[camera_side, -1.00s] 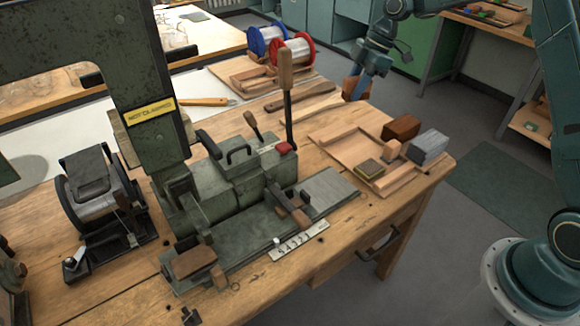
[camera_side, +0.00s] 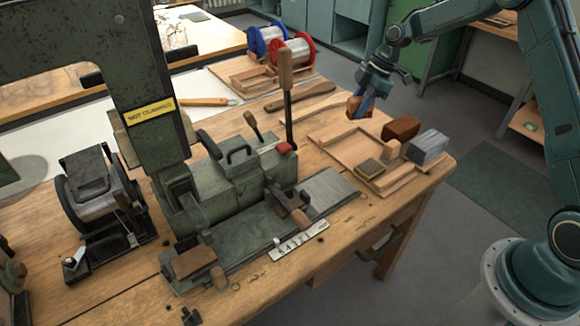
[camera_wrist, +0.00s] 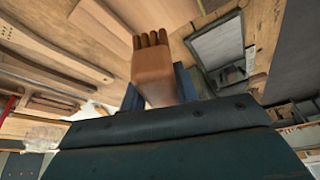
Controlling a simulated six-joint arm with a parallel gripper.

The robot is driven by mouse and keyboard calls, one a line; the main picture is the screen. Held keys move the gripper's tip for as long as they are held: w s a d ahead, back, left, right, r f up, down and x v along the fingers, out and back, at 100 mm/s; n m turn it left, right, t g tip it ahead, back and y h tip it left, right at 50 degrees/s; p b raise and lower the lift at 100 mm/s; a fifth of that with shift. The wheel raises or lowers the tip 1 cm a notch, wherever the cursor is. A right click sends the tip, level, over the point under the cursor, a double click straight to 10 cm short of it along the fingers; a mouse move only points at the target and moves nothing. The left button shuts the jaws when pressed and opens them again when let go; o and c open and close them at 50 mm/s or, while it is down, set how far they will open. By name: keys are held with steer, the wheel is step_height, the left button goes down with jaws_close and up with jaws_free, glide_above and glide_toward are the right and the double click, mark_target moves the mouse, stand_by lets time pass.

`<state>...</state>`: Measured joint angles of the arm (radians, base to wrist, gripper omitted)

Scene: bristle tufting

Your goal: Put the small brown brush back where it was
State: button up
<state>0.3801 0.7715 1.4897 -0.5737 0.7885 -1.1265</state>
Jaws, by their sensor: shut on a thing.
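The small brown brush (camera_side: 355,108) is between the fingers of my gripper (camera_side: 364,103), held above the back right of the bench near the far edge of the wooden tray (camera_side: 335,142). In the wrist view the brush (camera_wrist: 153,75) shows as a smooth brown block with several dark brown tufts at its far end. The blue fingers of my gripper (camera_wrist: 158,92) are shut on its sides. In the side view the fingers partly cover the brush. I cannot tell its exact height above the bench.
A tall lever (camera_side: 287,90) on the green machine rises to the left. Long wooden pieces (camera_side: 300,96) lie behind.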

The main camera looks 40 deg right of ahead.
glide_above(346, 151)
steer(key=d, duration=0.2)
steer(key=f, duration=0.7)
steer(key=shift+s+a+f, duration=0.2)
steer(key=shift+a+f, duration=0.05)
steer(key=shift+f, duration=0.1)
steer(key=shift+f, duration=0.1)
steer(key=shift+f, duration=2)
steer(key=shift+f, duration=0.1)
steer(key=o, duration=0.9)
steer(key=shift+o, duration=0.2)
steer(key=v, duration=1.2)
